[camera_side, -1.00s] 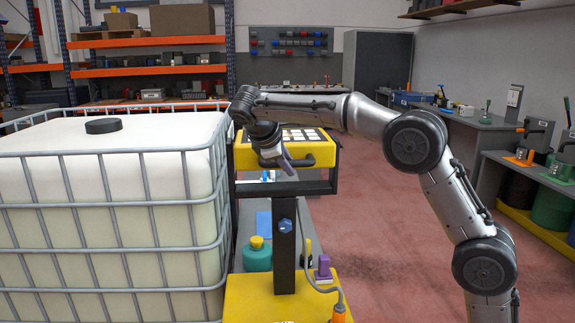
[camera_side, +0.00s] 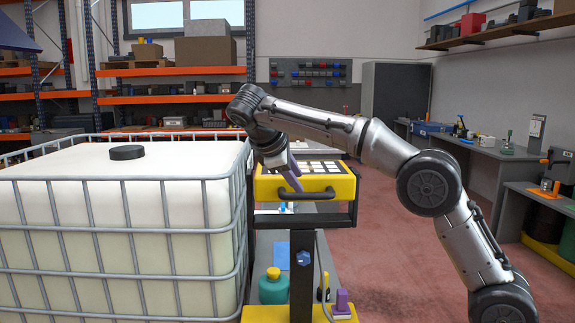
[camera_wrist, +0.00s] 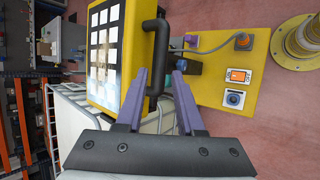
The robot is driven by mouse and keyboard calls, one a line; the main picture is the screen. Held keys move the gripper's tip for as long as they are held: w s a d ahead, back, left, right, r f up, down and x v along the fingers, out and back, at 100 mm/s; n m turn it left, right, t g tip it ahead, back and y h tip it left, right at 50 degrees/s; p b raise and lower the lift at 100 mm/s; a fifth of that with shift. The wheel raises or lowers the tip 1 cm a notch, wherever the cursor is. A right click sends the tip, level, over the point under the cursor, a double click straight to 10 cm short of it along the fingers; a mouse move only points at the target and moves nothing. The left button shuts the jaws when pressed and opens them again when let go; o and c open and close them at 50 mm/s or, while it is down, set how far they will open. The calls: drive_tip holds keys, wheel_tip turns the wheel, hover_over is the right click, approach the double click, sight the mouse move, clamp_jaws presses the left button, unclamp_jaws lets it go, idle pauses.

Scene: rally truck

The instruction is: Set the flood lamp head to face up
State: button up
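The flood lamp head (camera_side: 340,187) is a yellow box with a grid of white lamp squares on its upper face. In the side view this face points mostly upward, and a black handle (camera_side: 313,194) is on the near edge. My gripper (camera_side: 295,184) hangs over the handle from the left. In the wrist view the lamp head (camera_wrist: 91,95) is at upper left, with the handle (camera_wrist: 161,50) along its right side. My gripper (camera_wrist: 160,70) has its two purple fingers spread, one on each side of the handle in the picture. Contact with the handle cannot be told.
A caged white tank (camera_side: 110,215) stands close on the left. A dark post (camera_side: 302,260) stands below the lamp on a yellow base (camera_wrist: 225,80) with a cable. A teal bottle (camera_side: 273,289) and a purple block (camera_side: 341,304) are low down. Open floor lies to the right.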

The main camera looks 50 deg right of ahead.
drive_tip(key=shift+v, duration=2.7)
drive_tip(key=shift+d, duration=0.1)
drive_tip(key=s+d+r+m, duration=0.1)
drive_tip(key=s+d+r, duration=0.5)
drive_tip(key=s, duration=0.2)
drive_tip(key=s+d+f+t+y, duration=0.1)
drive_tip(key=s+d+f+y, duration=0.15)
drive_tip(key=s, duration=0.85)
drive_tip(key=s+a+f+m+t+y, duration=0.1)
drive_tip(key=s+a+f+m+y, duration=0.1)
drive_tip(key=f, duration=0.6)
drive_tip(key=s+a+f+m+t+y, duration=0.1)
drive_tip(key=s+a+f+m+y, duration=0.1)
drive_tip(key=s+a+f, duration=0.2)
drive_tip(key=s+a+f+m+y, duration=0.2)
drive_tip(key=s+f, duration=0.4)
drive_tip(key=f, duration=0.6)
drive_tip(key=shift+a+f+t, duration=0.35)
drive_tip(key=shift+a+t, duration=0.05)
drive_tip(key=shift+a, duration=0.15)
